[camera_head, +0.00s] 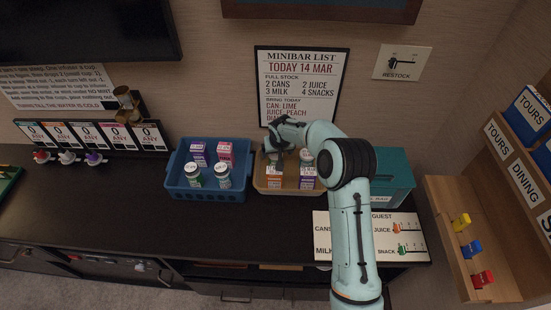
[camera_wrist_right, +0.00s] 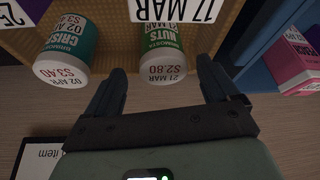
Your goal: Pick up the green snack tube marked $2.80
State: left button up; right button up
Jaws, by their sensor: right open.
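The green snack tube (camera_wrist_right: 160,45) is marked $2.80 and reads NUTS. In the right wrist view it stands in the tan tray (camera_wrist_right: 100,72), just beyond and between the fingers of my right gripper (camera_wrist_right: 160,78). The gripper is open, and I see no grip on the tube. In the head view my right gripper (camera_head: 272,146) is over the back left of the tan tray (camera_head: 290,192) and largely covers the tube there. My left gripper is not in view.
A teal tube (camera_wrist_right: 68,45) marked $3.40 stands beside the green one. A blue bin (camera_head: 208,188) with several items is left of the tray; a teal box (camera_head: 392,170) is at its right. The minibar list (camera_head: 300,85) is on the wall behind.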

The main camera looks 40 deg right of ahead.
jog(key=p+x, duration=0.1)
jog(key=x, duration=0.4)
jog(key=shift+w+a+f, duration=0.15)
jog(key=shift+w+a, duration=0.05)
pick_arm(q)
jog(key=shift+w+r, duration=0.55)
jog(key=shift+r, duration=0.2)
pick_arm(e)
jog(key=shift+s, duration=0.1)
jog(key=c, duration=1.1)
